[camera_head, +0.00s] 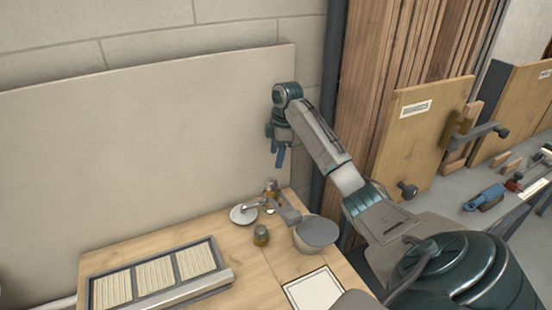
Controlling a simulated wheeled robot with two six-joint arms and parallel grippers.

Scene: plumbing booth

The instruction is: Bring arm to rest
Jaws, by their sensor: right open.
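My right arm reaches in from the lower right and stretches up and to the left over the wooden table (262,280). My left gripper is out of view.
Below the gripper are a brass fitting (270,185), a small white dish (243,214), a brass piece (261,235) and a grey-topped bowl (317,234). A slatted tray (155,281) and a white square (314,290) lie nearer. Wooden boards (418,125) and a tool bench stand right.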

